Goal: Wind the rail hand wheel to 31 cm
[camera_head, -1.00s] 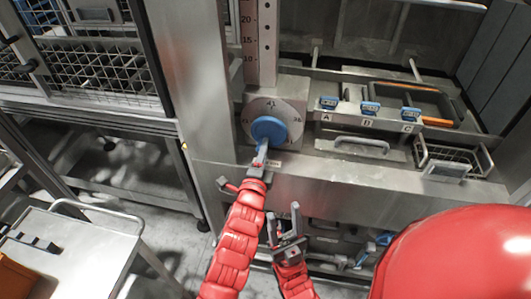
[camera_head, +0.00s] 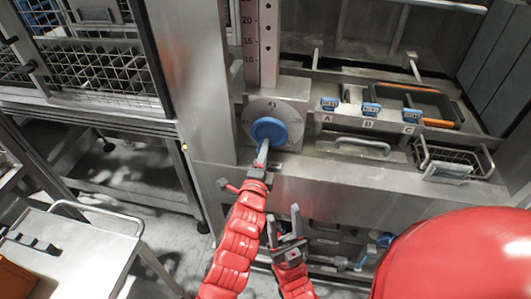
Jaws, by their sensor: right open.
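The blue hand wheel (camera_head: 269,130) sits in front of a round grey dial (camera_head: 290,112) with numbers on the machine's front panel. The number at the dial's top reads about 41; the others are too small to read surely. Above it stands the vertical rail scale (camera_head: 251,40) with marks such as 10, 15 and 20. My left gripper (camera_head: 263,150) reaches up to the wheel's lower edge, its fingertips at the rim; I cannot see whether they grip it. My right gripper (camera_head: 285,230) is open and empty, lower and to the right, apart from the wheel.
A wire basket (camera_head: 452,158) hangs further right. A grey cart (camera_head: 75,255) is at lower left, near a mesh cage (camera_head: 100,68).

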